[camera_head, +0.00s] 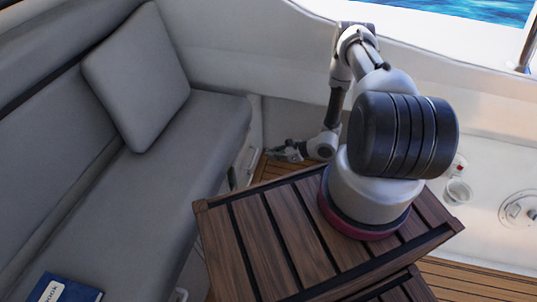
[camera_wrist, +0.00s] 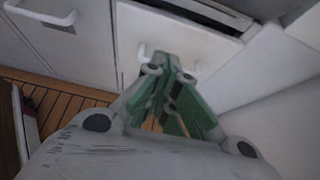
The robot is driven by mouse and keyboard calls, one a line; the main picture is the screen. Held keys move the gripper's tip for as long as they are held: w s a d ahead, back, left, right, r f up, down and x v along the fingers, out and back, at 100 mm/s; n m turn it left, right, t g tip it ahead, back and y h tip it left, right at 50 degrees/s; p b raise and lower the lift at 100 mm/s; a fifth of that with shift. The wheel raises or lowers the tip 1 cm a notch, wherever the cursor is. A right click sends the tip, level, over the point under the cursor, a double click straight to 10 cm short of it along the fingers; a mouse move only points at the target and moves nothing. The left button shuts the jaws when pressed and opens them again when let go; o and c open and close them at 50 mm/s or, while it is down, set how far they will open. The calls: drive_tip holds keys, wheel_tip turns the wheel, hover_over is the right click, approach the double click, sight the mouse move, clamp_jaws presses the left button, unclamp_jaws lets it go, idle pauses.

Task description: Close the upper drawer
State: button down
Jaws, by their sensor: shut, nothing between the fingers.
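In the wrist view, a white drawer front (camera_wrist: 190,42) with a pale handle (camera_wrist: 143,53) faces me. A dark gap and rim (camera_wrist: 200,12) show along its top, so it looks partly open; how far I cannot tell. My gripper (camera_wrist: 168,64) is shut and empty, its green-sided fingers overlapping the drawer front close to the handle. Whether they touch is unclear. In the head view my gripper (camera_head: 283,153) is low by the seat base, beyond the wooden table. The drawer is mostly hidden there.
Another white front with a handle (camera_wrist: 40,14) is at left in the wrist view. A grey bench (camera_head: 190,140) with a cushion (camera_head: 137,75) and blue book (camera_head: 62,289) is at left. A slatted table (camera_head: 260,235) stands close in front.

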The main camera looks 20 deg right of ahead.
sight(242, 152)
drive_tip(key=shift+w+a+r+x, duration=0.1)
drive_tip(key=shift+r+x, duration=0.15)
drive_tip(key=shift+x, duration=1.55)
drive_tip(key=shift+w+a+r+x, duration=0.1)
drive_tip(key=shift+r+x, duration=0.2)
drive_tip(key=shift+x, duration=1.45)
drive_tip(key=shift+w+a+r+x, duration=0.15)
drive_tip(key=shift+r+x, duration=0.1)
drive_tip(key=shift+x, duration=1.55)
drive_tip(key=w+a, duration=0.1)
drive_tip(key=a, duration=0.1)
drive_tip(key=w+a, duration=0.1)
drive_tip(key=shift+w+a, duration=0.3)
drive_tip(key=shift+a, duration=0.05)
drive_tip(key=shift+w+r, duration=0.1)
